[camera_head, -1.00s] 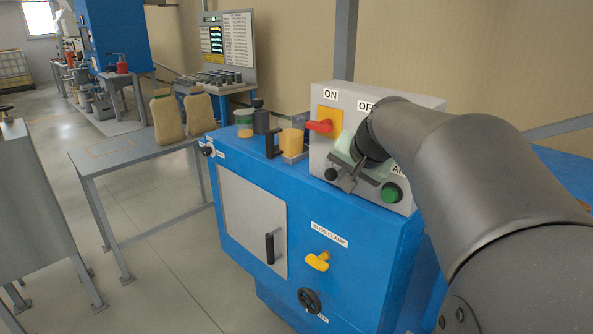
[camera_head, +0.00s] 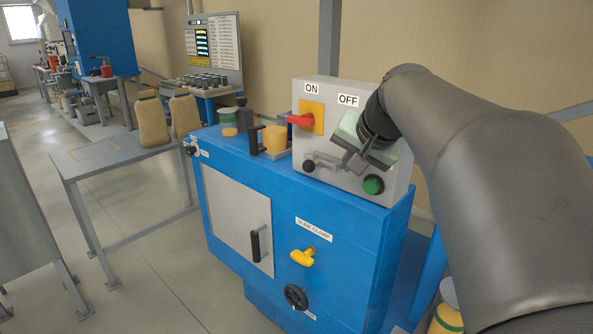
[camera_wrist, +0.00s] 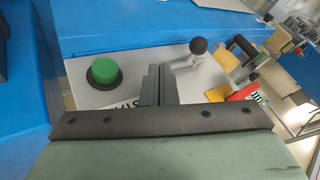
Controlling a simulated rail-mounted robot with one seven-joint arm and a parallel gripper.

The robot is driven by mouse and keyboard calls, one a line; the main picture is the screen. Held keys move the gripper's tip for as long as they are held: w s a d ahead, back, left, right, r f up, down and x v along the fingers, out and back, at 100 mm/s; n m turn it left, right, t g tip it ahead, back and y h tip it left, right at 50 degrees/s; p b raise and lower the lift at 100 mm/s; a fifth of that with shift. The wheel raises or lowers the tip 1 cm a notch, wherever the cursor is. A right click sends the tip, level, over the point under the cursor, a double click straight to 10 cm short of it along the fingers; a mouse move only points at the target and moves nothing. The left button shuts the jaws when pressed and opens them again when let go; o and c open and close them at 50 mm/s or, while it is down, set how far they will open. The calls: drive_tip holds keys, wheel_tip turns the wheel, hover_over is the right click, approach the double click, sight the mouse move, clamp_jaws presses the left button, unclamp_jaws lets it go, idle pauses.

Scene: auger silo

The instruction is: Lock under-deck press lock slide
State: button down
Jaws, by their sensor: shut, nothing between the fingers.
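A blue press cabinet (camera_head: 262,175) stands in the middle. Its front has a yellow handle (camera_head: 303,257) under a label reading SLIDE CLAMP (camera_head: 314,230), and a black handwheel (camera_head: 296,297) below that with a mostly unreadable label. I cannot tell for certain which part is the lock slide. My gripper (camera_head: 350,164) is shut and empty, in front of the grey control box (camera_head: 322,88) on the deck, well above the yellow handle. In the wrist view my gripper (camera_wrist: 159,84) shows between a green button (camera_wrist: 104,70) and a black-knobbed lever (camera_wrist: 198,46).
The box carries a red switch (camera_head: 302,120) and ON and OFF labels. A grey door with a black handle (camera_head: 255,244) is on the cabinet front. Jars and a yellow cup (camera_head: 276,139) stand on the deck.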

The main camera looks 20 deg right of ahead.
drive_tip(key=shift+v, duration=2.05)
drive_tip(key=s+a+f+n+g+y, duration=0.1)
drive_tip(key=s+a+f+n+g, duration=0.1)
drive_tip(key=a+f, duration=0.5)
drive_tip(key=s+a+f+n+g, duration=0.25)
drive_tip(key=a+f, duration=0.25)
drive_tip(key=f, duration=0.5)
drive_tip(key=s+a+f+n+g, duration=0.3)
drive_tip(key=s+a+f+n, duration=0.2)
drive_tip(key=s+f, duration=0.5)
wheel_tip(320, 180, down, 3)
drive_tip(key=shift+s+a+f, duration=0.1)
drive_tip(key=shift+s+a, duration=0.3)
drive_tip(key=shift+a, duration=0.8)
